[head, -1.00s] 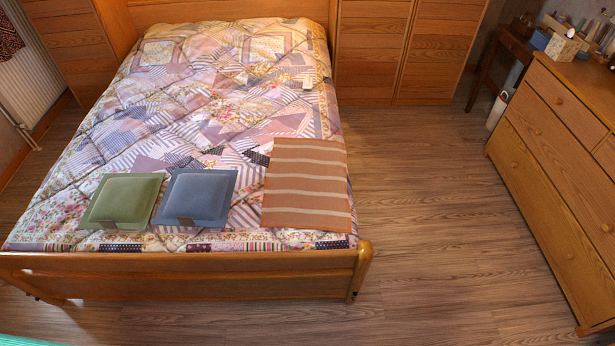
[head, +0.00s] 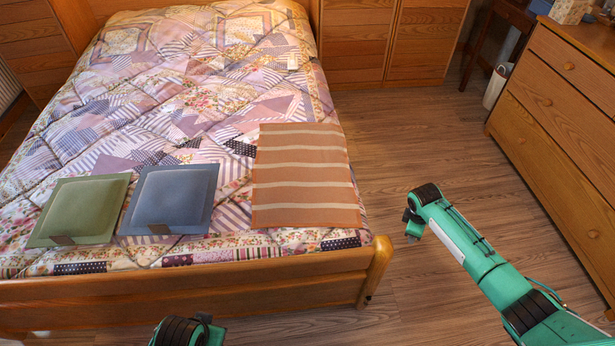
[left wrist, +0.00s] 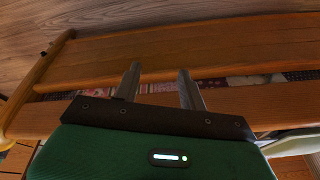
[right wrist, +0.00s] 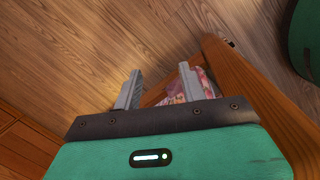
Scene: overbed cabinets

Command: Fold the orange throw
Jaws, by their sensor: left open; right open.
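The orange throw (head: 303,178) with pale stripes lies flat and spread out on the bed's near right corner in the head view. My left arm shows only at the bottom edge of the head view, before the footboard. In the left wrist view my left gripper (left wrist: 158,88) is open and empty near the footboard (left wrist: 200,45).
A blue cushion (head: 170,197) lies left of the throw, and a green cushion (head: 82,208) lies farther left. The wooden footboard (head: 190,288) runs along the bed's near end. A dresser (head: 565,130) stands at the right. Floor (head: 400,140) is clear between bed and dresser.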

